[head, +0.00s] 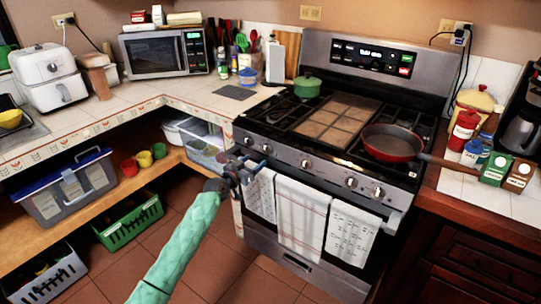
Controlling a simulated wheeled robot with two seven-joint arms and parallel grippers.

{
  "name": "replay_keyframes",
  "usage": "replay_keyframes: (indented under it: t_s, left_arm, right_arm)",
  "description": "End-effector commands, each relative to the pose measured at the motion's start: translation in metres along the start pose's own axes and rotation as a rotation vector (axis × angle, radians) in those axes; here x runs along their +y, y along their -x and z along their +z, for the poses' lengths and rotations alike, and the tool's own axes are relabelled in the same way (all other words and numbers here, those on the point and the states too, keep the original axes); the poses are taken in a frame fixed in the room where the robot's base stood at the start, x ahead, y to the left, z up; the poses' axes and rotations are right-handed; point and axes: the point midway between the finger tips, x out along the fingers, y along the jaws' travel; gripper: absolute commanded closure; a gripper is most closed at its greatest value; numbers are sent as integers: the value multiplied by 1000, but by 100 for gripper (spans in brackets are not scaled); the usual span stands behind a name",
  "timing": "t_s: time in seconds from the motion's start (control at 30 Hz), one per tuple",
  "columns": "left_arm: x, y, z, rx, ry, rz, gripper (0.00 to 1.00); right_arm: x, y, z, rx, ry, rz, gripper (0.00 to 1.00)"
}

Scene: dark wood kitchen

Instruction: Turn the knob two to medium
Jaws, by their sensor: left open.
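The stove (325,172) has a row of several round silver knobs along its front panel. The second knob from the left (267,148) is just above my left gripper, next to the leftmost knob (248,140). My left gripper (250,163) is open and empty, in front of the panel's left end and below these two knobs. It appears apart from the knobs, though the depth is hard to judge. The knobs' pointer marks are too small to read. My right gripper is not in view.
Towels (302,220) hang on the oven handle just right of my left gripper. A red pan (392,142) and a green pot (307,87) stand on the stovetop. A counter (150,92) and a shelf with bins lie to the left. The floor in front is clear.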

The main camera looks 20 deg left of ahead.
Motion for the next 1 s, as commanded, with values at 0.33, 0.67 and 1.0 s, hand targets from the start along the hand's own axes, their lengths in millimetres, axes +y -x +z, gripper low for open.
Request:
replay_keyframes:
  t_s: [0.33,0.67,1.0]
  left_arm:
    - [-2,-15,-4,10,-73,-9,37]
    - [-2,-60,-2,7,-71,-8,37]
    - [-2,-78,-1,7,-72,-9,37]
  right_arm:
    - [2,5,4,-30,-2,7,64]
    - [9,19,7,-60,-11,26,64]
    - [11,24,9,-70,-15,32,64]
